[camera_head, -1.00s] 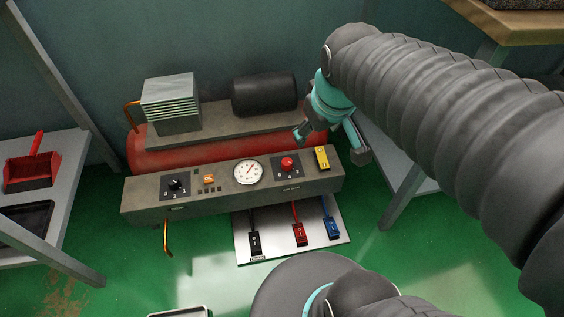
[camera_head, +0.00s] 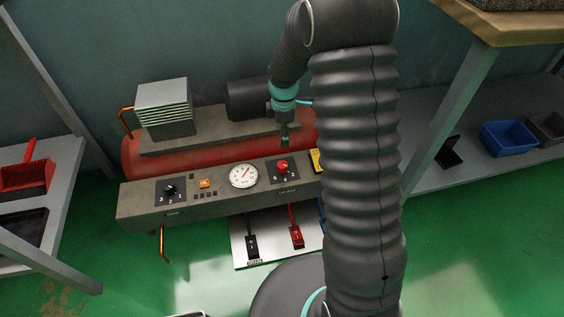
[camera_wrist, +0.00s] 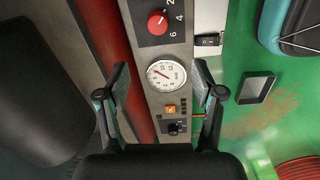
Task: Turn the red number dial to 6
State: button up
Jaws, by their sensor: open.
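The red number dial (camera_head: 282,167) is a round knob on a dark plate at the right part of the grey control panel (camera_head: 145,205). In the wrist view the dial (camera_wrist: 157,22) is at the top, with the numerals 2, 4 and 6 visible around it. I cannot tell which numeral it points at. My gripper (camera_head: 285,142) hangs just behind and above the dial in the head view. In the wrist view my gripper (camera_wrist: 160,78) is open and empty, its fingers spread either side of the panel's white gauge (camera_wrist: 166,76), apart from the dial.
A black dial (camera_head: 170,190) and an orange switch (camera_head: 205,183) sit left of the gauge. A yellow part (camera_head: 316,160) is right of the red dial, partly behind my arm. Switches with black (camera_head: 252,246) and red (camera_head: 296,236) handles stand on a plate below. A red tank (camera_head: 140,150) lies behind.

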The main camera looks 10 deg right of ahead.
aim_at(282, 164)
jog(key=shift+n, duration=0.6)
jog(key=f, duration=1.1)
jog(key=w+f, duration=0.1)
jog(key=f, duration=0.5)
jog(key=c, duration=1.1)
jog(key=shift+c, duration=0.2)
